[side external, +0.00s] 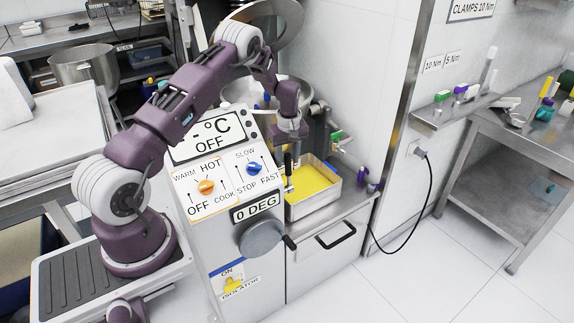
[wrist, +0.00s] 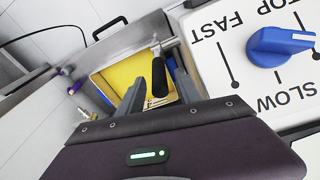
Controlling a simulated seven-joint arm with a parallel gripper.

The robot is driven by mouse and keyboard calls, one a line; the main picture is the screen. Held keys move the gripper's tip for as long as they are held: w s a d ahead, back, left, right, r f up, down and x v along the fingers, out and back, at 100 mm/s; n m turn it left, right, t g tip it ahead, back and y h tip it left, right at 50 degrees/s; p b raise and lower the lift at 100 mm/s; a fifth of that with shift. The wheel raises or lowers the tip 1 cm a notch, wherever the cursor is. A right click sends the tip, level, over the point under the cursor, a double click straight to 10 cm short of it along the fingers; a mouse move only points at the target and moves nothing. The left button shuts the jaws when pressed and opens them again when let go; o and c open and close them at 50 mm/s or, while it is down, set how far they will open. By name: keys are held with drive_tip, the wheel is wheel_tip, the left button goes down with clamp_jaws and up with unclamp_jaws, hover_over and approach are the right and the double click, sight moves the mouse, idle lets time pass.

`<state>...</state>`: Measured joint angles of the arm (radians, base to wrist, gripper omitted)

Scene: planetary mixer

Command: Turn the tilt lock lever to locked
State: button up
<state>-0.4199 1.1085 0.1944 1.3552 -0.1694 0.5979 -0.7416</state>
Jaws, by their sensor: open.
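A lever with a black grip (wrist: 159,80) and a metal shaft, which looks like the tilt lock lever, shows in the wrist view. The black grip lies between the two fingers of my gripper (wrist: 161,77), which stand apart on either side of it. I cannot tell whether either finger touches it. In the side external view my gripper (side external: 289,150) is low at the right side of the mixer's control panel, with the dark lever grip (side external: 288,165) small and partly hidden at its fingers. I see no lock marking beside the lever.
The slanted control panel with a blue speed knob (side external: 254,169) and an orange heat knob (side external: 206,187) is close to my gripper. A tray with a yellow bottom (side external: 333,202) lies below and right. A grey handwheel (side external: 262,236) is on the front, under a "0 DEG" display (side external: 256,207).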

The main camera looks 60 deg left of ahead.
drive_tip(key=r, duration=0.3)
drive_tip(key=shift+s+d+r, duration=0.1)
drive_tip(key=shift+d+r, duration=0.1)
drive_tip(key=shift+r, duration=0.2)
drive_tip(key=shift+c, duration=0.5)
wheel_tip(320, 180, up, 9)
clamp_jaws()
drive_tip(key=m+g+y, duration=0.3)
drive_tip(key=m+y, duration=0.1)
drive_tip(key=m, duration=0.4)
approach(287, 152)
drive_tip(key=d, duration=0.4)
drive_tip(key=d+r+m+y, duration=0.2)
drive_tip(key=d+m+y, duration=0.1)
drive_tip(key=d+m, duration=0.2)
drive_tip(key=shift+m+t, duration=0.3)
drive_tip(key=shift+t, duration=0.1)
drive_tip(key=shift+w+d+f+x, duration=0.1)
drive_tip(key=shift+w+f+x, duration=0.05)
drive_tip(key=shift+x, duration=2.4)
drive_tip(key=shift+w+d+f+x, duration=0.1)
drive_tip(key=shift+w+d+x, duration=0.05)
drive_tip(key=shift+x, duration=2.45)
drive_tip(key=shift+w+d+f+x, duration=0.1)
drive_tip(key=shift+w+f+x, duration=0.1)
drive_tip(key=shift+x, duration=2.35)
